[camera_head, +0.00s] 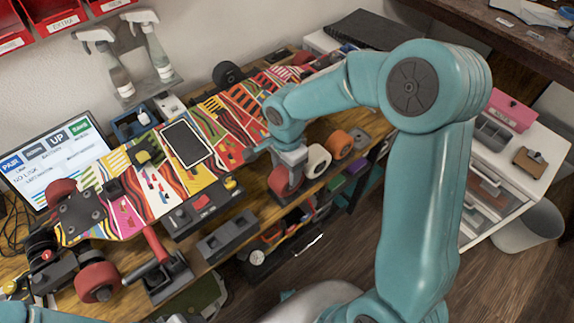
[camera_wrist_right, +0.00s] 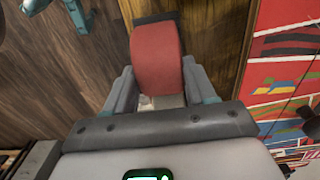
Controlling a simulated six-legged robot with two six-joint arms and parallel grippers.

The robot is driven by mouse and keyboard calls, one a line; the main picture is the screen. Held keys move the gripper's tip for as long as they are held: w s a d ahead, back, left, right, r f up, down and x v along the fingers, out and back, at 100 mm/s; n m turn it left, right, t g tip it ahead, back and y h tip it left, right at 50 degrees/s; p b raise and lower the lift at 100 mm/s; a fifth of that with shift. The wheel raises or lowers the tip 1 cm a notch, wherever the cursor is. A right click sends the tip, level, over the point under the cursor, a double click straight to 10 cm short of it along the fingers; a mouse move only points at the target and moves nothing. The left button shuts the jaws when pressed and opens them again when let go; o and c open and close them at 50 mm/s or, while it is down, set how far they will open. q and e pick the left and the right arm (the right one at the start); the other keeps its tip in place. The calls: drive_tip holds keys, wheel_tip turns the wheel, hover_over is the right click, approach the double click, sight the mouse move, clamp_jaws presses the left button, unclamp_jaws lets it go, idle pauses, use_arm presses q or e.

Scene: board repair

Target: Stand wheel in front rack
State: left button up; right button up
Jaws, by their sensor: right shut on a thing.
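My right gripper (camera_head: 286,170) is shut on a red wheel (camera_head: 279,182) at the bench's front edge, beside the skateboard. In the right wrist view the red wheel (camera_wrist_right: 157,58) sits between the two fingers (camera_wrist_right: 159,80), with a dark block (camera_wrist_right: 155,18) just beyond it. A white wheel (camera_head: 318,160) and an orange wheel (camera_head: 340,145) stand in a row right of the held wheel, by a grey rack piece (camera_head: 360,134). Whether the held wheel touches the rack is hidden. Of my left arm only a teal part shows at the lower left; its gripper is out of view.
The colourful skateboard (camera_head: 130,205) lies across the bench with a dark-screened device (camera_head: 186,143) on it. Another red wheel (camera_head: 97,281) is at the near left, by a red-handled tool (camera_head: 156,246). A monitor (camera_head: 50,160) stands behind.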

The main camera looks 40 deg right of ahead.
idle(0.5)
drive_tip(key=shift+f+b, duration=0.15)
drive_tip(key=shift+b, duration=0.3)
drive_tip(key=shift+f, duration=0.1)
drive_tip(key=shift+f+b, duration=0.2)
drive_tip(key=shift+b, duration=0.3)
drive_tip(key=o, duration=1.1)
drive_tip(key=shift+c, duration=1.3)
